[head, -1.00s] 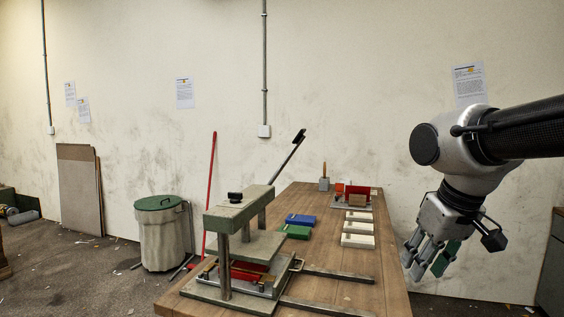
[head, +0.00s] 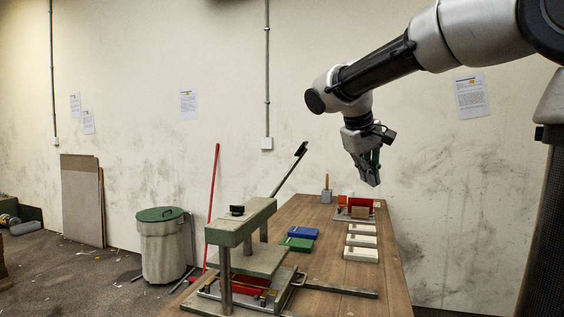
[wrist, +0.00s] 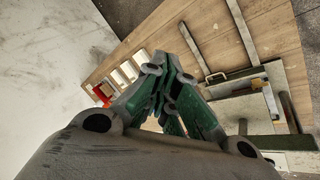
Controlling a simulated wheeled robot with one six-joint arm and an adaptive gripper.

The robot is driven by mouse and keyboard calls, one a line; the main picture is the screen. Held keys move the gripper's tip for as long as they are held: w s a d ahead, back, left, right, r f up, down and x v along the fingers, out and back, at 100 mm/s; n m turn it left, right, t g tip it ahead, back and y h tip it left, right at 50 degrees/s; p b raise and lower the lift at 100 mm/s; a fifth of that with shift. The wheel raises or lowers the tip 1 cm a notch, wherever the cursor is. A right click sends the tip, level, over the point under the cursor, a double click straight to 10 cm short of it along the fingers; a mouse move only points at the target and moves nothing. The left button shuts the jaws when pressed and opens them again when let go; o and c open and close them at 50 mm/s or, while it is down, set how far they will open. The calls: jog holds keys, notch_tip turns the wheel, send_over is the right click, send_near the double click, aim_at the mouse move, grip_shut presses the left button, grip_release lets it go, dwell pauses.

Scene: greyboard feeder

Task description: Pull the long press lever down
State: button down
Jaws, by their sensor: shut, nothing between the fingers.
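The press (head: 240,222) stands at the near end of the wooden table in the head view, with a green-grey top beam on posts. Its long lever (head: 290,168) slants up and to the right from behind the beam and ends in a black grip (head: 301,149). My gripper (head: 374,184) is shut and empty, pointing down above the far part of the table. It is to the right of the black grip and apart from it. In the wrist view the green fingers (wrist: 172,75) are together, and part of the press (wrist: 245,110) shows at the right.
Blue and green blocks (head: 302,232) and several white trays (head: 361,241) lie on the table (head: 325,262). A holder with a red piece (head: 359,205) stands at the far end. A lidded bin (head: 163,248) and a red pole (head: 212,205) are left of the table.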

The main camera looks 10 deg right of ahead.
jog(key=w+a+r+t+h, duration=0.1)
jog(key=w+a+r+h, duration=0.2)
jog(key=w+a, duration=0.7)
jog(key=w+a+r+t+h, duration=0.1)
jog(key=w+a+r+h, duration=0.2)
jog(key=w+a, duration=0.7)
jog(key=w+a+m+t+h, duration=0.1)
jog(key=w+a+t+h, duration=0.1)
jog(key=w+a, duration=0.5)
jog(key=shift+w, duration=0.15)
jog(key=shift+d+f, duration=0.1)
jog(key=shift+d, duration=0.05)
jog(key=s+f+x, duration=0.1)
jog(key=s+x, duration=0.1)
jog(key=x, duration=1)
jog(key=shift+d+f, duration=0.35)
jog(key=shift+d, duration=0.35)
